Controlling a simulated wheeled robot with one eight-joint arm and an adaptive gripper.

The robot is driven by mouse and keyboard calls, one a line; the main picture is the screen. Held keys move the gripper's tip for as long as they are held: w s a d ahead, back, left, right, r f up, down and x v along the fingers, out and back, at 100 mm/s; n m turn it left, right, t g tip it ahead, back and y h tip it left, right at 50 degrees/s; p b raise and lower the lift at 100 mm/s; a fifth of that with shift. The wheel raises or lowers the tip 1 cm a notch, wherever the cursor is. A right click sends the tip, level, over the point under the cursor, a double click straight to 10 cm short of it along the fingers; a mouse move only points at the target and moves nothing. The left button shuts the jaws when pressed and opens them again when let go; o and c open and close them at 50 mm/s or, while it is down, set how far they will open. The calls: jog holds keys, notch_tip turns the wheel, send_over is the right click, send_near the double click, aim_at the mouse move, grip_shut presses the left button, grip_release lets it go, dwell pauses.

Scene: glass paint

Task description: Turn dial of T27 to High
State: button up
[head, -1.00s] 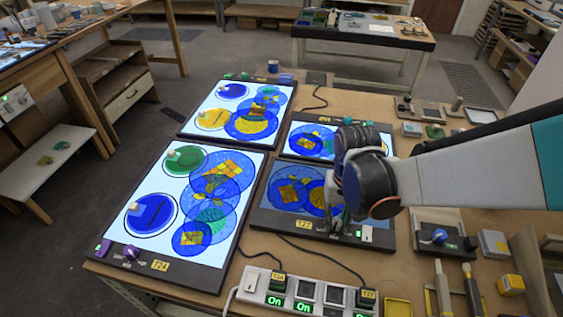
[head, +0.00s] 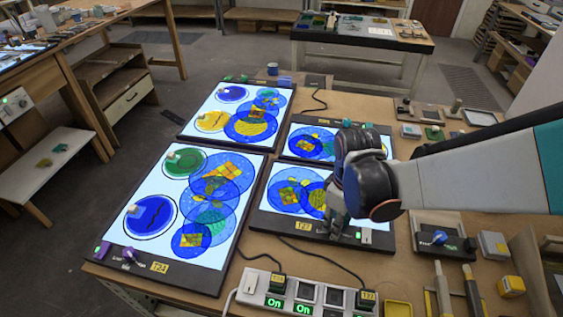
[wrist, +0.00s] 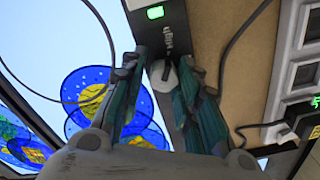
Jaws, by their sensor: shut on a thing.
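The T27 light panel (head: 376,240) is a dark-framed panel on the right of the bench, with its yellow T27 label (head: 303,226) on the front edge. Its surface glows bright white under blue and yellow glass discs. My gripper (head: 335,224) is down at the front edge, right of the label, and hides the dial in the head view. In the wrist view my gripper (wrist: 170,72) is shut on the dial, a pale grey knob (wrist: 163,76) between the fingertips. White lettering (wrist: 168,40) beside the knob reads "High", though small. The pointer's direction is unclear.
A power strip (head: 290,303) with green "On" displays lies in front of the panel, with dark cables (head: 330,258) between. The T2A panel (head: 190,268) stands to the left, also lit. Tools and small blocks (head: 493,245) crowd the right side.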

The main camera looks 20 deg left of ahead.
jog(key=shift+s+a+r+n, duration=0.1)
jog(key=shift+s+r+n, duration=0.1)
jog(key=shift+n, duration=0.8)
jog(key=shift+s+a+r+n, duration=0.1)
jog(key=shift+s+n, duration=0.05)
jog(key=shift+n, duration=0.85)
jog(key=shift+c, duration=0.2)
